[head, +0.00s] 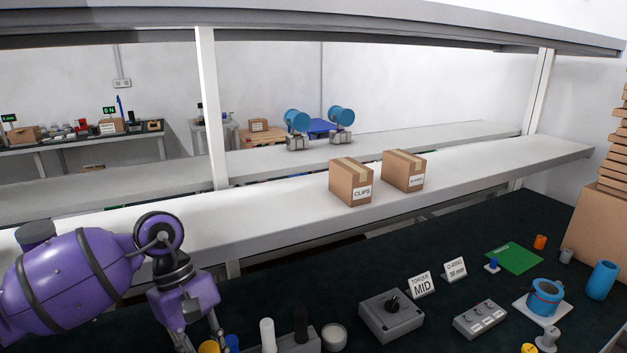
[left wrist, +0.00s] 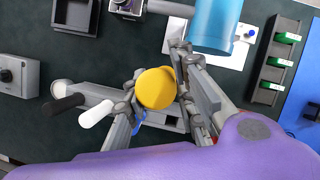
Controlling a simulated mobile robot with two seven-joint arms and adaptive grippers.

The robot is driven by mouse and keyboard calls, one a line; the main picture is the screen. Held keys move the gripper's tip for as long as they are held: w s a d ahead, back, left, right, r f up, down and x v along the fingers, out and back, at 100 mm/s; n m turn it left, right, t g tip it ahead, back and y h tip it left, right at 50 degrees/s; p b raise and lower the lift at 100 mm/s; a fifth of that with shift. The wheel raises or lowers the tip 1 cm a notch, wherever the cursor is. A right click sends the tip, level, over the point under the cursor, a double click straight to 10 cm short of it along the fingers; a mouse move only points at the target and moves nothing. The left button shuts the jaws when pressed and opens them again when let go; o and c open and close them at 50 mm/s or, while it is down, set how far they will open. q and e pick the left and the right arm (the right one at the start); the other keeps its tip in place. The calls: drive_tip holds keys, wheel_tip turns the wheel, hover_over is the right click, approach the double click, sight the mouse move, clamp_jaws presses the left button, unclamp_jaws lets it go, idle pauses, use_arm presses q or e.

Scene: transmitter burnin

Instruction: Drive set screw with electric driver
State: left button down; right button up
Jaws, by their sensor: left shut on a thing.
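My left gripper (head: 202,336) comes down from my purple arm at the lower left of the head view. In the left wrist view its fingers (left wrist: 156,92) are shut on a yellow round-topped tool (left wrist: 156,87); I cannot tell whether this is the electric driver. The yellow top also shows in the head view (head: 208,346), cut by the bottom edge. No set screw can be made out. My right gripper is in neither view.
A white cylinder (head: 267,336), a black cylinder (head: 301,325) and a white cup (head: 334,337) stand right of the gripper. A knob box (head: 378,318), a "TORQUE MID" sign (head: 421,285) and a button box (head: 480,320) follow. A shelf (head: 470,169) with cartons lies behind.

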use_arm(q)
drive_tip(key=shift+s+d+r+m+g+y, duration=0.1)
drive_tip(key=shift+s+r+m+g+y, duration=0.35)
drive_tip(key=shift+m, duration=1.2)
drive_tip(key=shift+s+d+r+m+g+y, duration=0.15)
drive_tip(key=shift+s+m+y, duration=0.6)
drive_tip(key=shift+m, duration=0.85)
drive_tip(key=shift+s+d+r+m+g+y, duration=0.15)
drive_tip(key=shift+s+r+m+y, duration=0.35)
drive_tip(key=shift+m, duration=1.15)
drive_tip(key=shift+s+a+f, duration=0.1)
drive_tip(key=shift+s+f, duration=0.05)
drive_tip(key=shift+s, duration=0.05)
